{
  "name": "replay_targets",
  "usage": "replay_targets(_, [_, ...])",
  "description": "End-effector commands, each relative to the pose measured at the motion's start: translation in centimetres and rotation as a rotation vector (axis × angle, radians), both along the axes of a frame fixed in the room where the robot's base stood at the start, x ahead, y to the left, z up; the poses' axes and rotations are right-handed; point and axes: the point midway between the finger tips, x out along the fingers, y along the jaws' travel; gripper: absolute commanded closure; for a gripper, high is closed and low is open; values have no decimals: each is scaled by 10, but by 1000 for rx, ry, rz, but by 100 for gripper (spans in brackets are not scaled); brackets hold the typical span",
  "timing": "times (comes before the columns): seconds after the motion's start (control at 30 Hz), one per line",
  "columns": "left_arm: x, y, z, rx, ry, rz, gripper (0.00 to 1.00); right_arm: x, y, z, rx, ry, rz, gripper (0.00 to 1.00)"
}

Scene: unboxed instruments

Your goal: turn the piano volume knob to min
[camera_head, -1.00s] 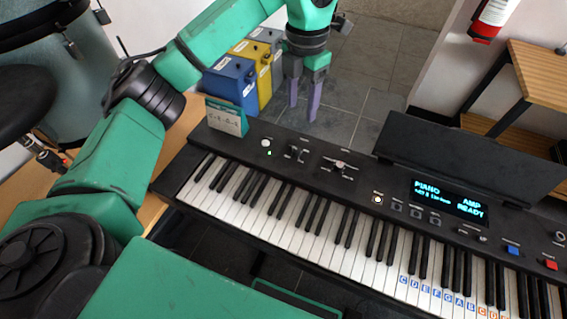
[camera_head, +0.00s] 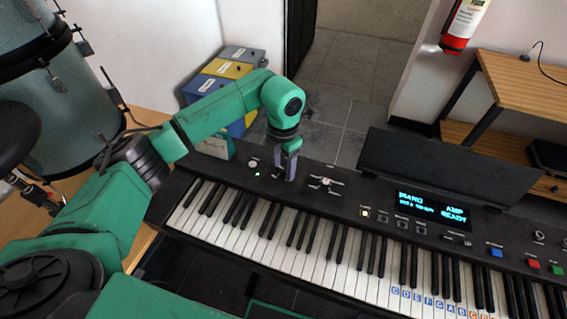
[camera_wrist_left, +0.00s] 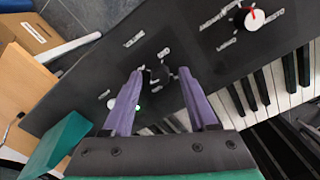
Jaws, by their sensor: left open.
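The black piano keyboard (camera_head: 400,235) runs across the head view, with a dark control panel behind its keys. My left gripper (camera_head: 286,174) points down at the left part of this panel. In the left wrist view its two purple fingers (camera_wrist_left: 161,76) are apart, and a small dark knob (camera_wrist_left: 160,74) shows between their tips, with pale lettering around it. I cannot tell whether the fingers touch the knob or read where it points. In the head view the gripper hides that knob. My right gripper is not in view.
A white button (camera_head: 253,163) with a green light lies left of the gripper. A white-topped knob (camera_head: 326,182) lies to its right; it shows a red mark in the wrist view (camera_wrist_left: 250,18). A music stand (camera_head: 440,165) rises behind the lit display (camera_head: 432,207). Boxes stand behind the piano.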

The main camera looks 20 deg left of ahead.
Motion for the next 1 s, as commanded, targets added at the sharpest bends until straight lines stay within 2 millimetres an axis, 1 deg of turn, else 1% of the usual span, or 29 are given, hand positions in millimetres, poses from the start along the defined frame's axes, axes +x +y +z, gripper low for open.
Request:
replay_targets(0.07, [0,0,0,0,0,0,41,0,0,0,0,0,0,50])
replay_targets(0.1, [0,0,0,0,0,0,57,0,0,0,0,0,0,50])
replay_targets(0.17, [0,0,0,0,0,0,80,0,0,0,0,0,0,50])
replay_targets(0.2, [0,0,0,0,0,0,95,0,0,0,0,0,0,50])
replay_targets(0.23, [0,0,0,0,0,0,100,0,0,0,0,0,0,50])
replay_targets(0.47, [0,0,1,0,0,6,100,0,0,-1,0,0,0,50])
replay_targets(0.67, [0,0,0,0,-1,52,100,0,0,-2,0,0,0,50])
replay_targets(0.87, [1,0,0,1,-2,163,100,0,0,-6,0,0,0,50])
replay_targets(1.0, [0,0,0,0,-1,276,100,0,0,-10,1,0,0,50])
